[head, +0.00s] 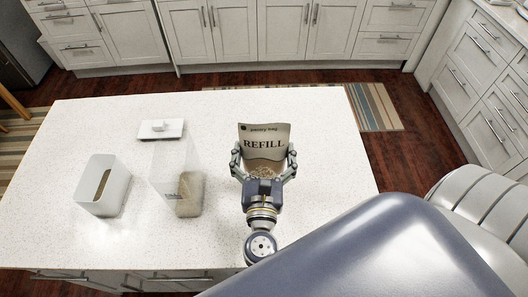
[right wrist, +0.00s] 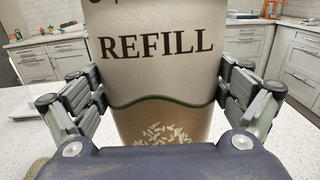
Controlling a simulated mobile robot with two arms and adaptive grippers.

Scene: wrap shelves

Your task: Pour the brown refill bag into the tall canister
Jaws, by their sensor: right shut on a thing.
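The brown refill bag (head: 265,139), printed REFILL, is clasped by my right gripper (head: 264,163), with one finger on each side. It looks upright and roughly level; its label also fills the right wrist view (right wrist: 155,45). Whether its base touches the counter is hidden. The tall canister (head: 172,165) is clear and stands on the counter to the left of the bag, apart from it. It has tan grain (head: 190,195) in its lower part, and no lid shows on it. My left gripper is not in the head view.
The counter right of the bag is clear.

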